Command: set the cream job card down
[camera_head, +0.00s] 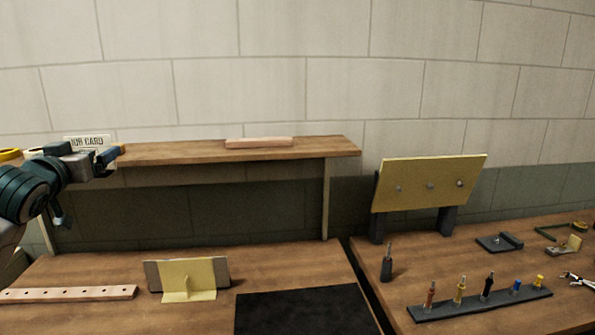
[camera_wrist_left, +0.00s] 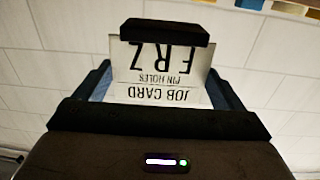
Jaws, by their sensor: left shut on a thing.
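The cream job card (camera_head: 88,141) stands above the left end of the raised wooden shelf (camera_head: 190,151), with "JOB CARD" printed on it. My left gripper (camera_head: 108,156) is shut on it and hides its lower part in the head view. In the left wrist view the card (camera_wrist_left: 160,92) shows upside down between the dark fingers, with "PIN HOLES" and large letters on it. I cannot tell whether the card touches the shelf. My right gripper is not in view.
A pale wooden strip (camera_head: 259,142) lies on the shelf. Below, the bench holds a drilled strip (camera_head: 68,293), a cream bracket on a plate (camera_head: 188,278) and a black mat (camera_head: 303,312). The right bench has a tilted cream panel (camera_head: 428,184) and a tool rack (camera_head: 480,303).

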